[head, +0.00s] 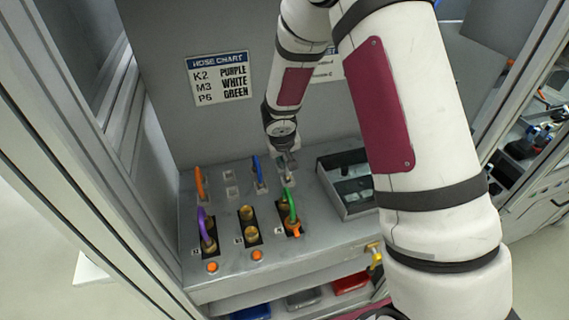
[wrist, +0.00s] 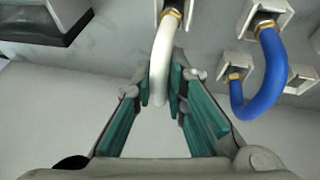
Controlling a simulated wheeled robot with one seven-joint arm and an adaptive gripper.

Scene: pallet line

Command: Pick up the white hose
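The white hose (wrist: 160,62) hangs in a curve from a brass fitting in a square white socket in the wrist view. Its lower part lies between the two teal-padded fingers of my gripper (wrist: 167,84). The fingertips are close on both sides of it; I cannot tell whether they press on it. In the head view my gripper (head: 285,165) is low over the back right of the grey bench, and the white hose is not clearly visible there.
A blue hose (wrist: 268,85) hangs just right of the white one. An orange hose (head: 200,184), a purple hose (head: 205,226) and a green hose (head: 291,206) are on the bench (head: 310,255). Brass ports (head: 250,233) lie between the latter two. A grey tray (head: 350,205) stands right.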

